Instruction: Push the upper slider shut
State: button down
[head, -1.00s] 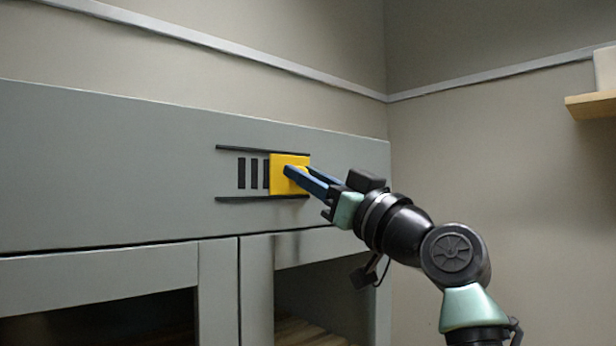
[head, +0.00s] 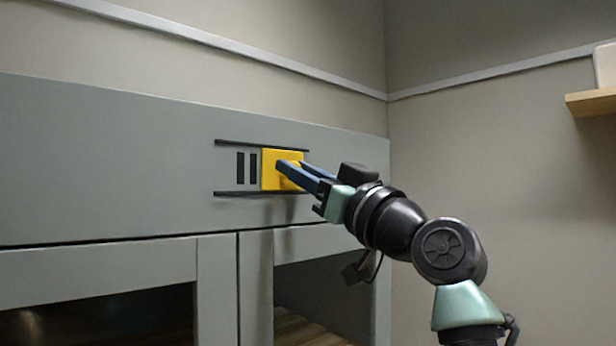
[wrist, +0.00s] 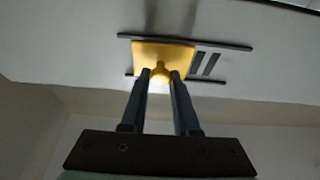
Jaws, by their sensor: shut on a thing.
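The upper slider is a yellow square plate (head: 270,169) between two dark horizontal rails on the grey cabinet front. Two dark vertical slots (head: 246,168) show uncovered to its left in the head view. In the wrist view the yellow plate (wrist: 150,54) has a round knob (wrist: 159,74) on it, and the slots (wrist: 205,63) lie to its right. My gripper (head: 288,168) is at the plate, with its blue fingers shut on the knob. In the wrist view the fingers (wrist: 160,80) sit on either side of the knob.
The grey cabinet (head: 110,160) has framed doors below the slider, with dark interiors behind them. A wooden shelf (head: 592,102) with a pale object on it is on the right wall. The space in front of the cabinet's left part is clear.

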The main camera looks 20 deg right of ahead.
jog(key=a, duration=0.1)
jog(key=s+a+b, duration=0.1)
jog(key=a, duration=0.1)
jog(key=s+a, duration=0.1)
jog(key=a, duration=0.1)
jog(key=shift+a+f+b, duration=0.15)
jog(key=shift+a+b, duration=0.05)
jog(key=shift+b, duration=0.2)
jog(key=shift+w+d, duration=0.1)
jog(key=shift+w, duration=0.05)
jog(key=c, duration=1)
grip_release()
jog(key=shift+c, duration=0.2)
jog(key=o, duration=0.4)
jog(key=shift+a, duration=0.2)
jog(key=shift+c, duration=0.2)
jog(key=shift+d, duration=0.15)
